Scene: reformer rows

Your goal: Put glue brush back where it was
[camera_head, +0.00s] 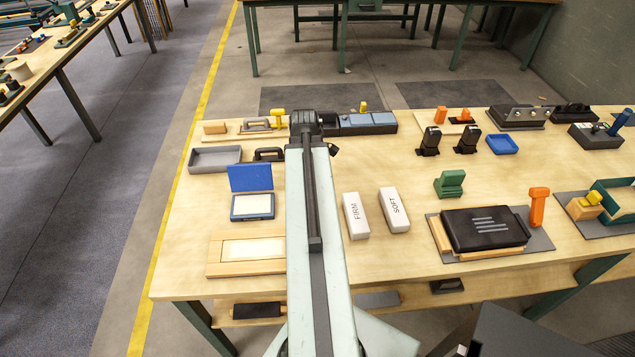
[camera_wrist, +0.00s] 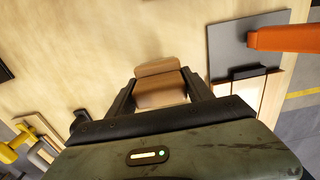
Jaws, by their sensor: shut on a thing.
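In the wrist view my gripper (camera_wrist: 159,80) is shut on a tan, block-shaped wooden thing, which I take to be the glue brush (camera_wrist: 160,92). It sits between the two dark fingers, with bare tabletop behind it. No bristles can be made out. In the head view my arm reaches over the table, and its dark far end hides the gripper and the held thing.
The wooden table (camera_head: 270,325) is crowded. A blue open-lidded box (camera_head: 252,206), white FIRM (camera_head: 356,215) and SOFT (camera_head: 394,209) blocks and a black case (camera_head: 484,229) stand near the arm. A grey tray (camera_head: 214,157) lies left. Bare wood shows between SOFT and the green piece (camera_head: 450,184).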

